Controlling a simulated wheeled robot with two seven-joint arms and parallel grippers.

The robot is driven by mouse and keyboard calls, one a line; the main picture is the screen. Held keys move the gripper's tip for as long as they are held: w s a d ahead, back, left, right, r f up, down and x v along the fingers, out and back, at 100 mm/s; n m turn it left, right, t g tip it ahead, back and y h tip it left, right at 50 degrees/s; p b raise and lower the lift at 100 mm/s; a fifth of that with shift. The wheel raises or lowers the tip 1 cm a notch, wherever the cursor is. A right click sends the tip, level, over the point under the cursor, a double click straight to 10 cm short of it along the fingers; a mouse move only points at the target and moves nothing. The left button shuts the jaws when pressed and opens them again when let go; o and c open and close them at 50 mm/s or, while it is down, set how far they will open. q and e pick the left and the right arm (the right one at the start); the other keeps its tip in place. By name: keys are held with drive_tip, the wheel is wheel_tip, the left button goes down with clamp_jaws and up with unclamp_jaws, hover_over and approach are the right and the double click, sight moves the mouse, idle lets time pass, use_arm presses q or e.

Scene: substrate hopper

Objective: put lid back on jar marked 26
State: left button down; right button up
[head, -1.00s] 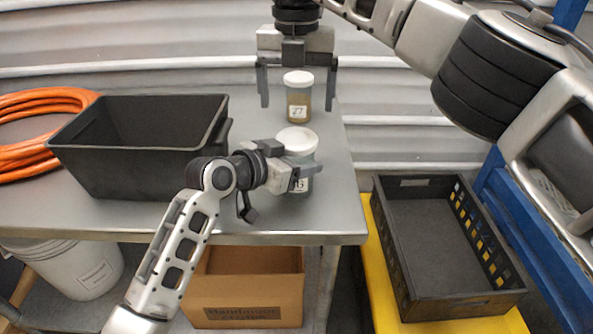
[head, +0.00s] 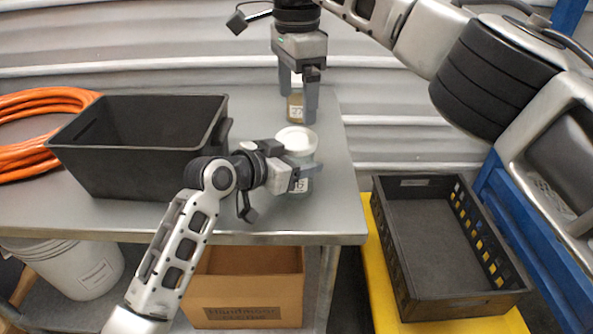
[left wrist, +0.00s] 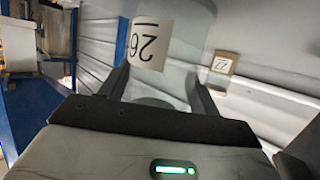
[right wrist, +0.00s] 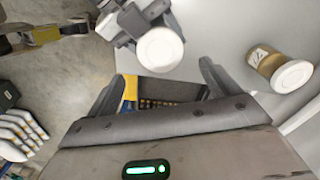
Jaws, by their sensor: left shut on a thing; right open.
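The clear jar marked 26 (left wrist: 150,45) is between the fingers of my left gripper (left wrist: 160,88), which is shut on it over the steel table. Its label reads upside down in the left wrist view. A white round lid (head: 296,139) shows on its top, also in the right wrist view (right wrist: 160,49); I cannot tell how firmly it sits. My right gripper (head: 298,103) is open and empty, pointing down at the table's far side. A brown-filled jar marked 27 (head: 296,108) with a white lid (right wrist: 292,76) stands there, partly hidden behind its fingers.
A black bin (head: 130,165) stands on the table's left, beside a coiled orange hose (head: 30,105). A black crate (head: 440,295) on a yellow base is right of the table. A cardboard box (head: 245,290) is below.

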sight(296, 137)
idle(0.3)
drive_tip(key=shift+f, duration=4.05)
drive_tip(key=c, duration=1)
drive_tip(key=m, duration=0.3)
drive_tip(key=o, duration=1.1)
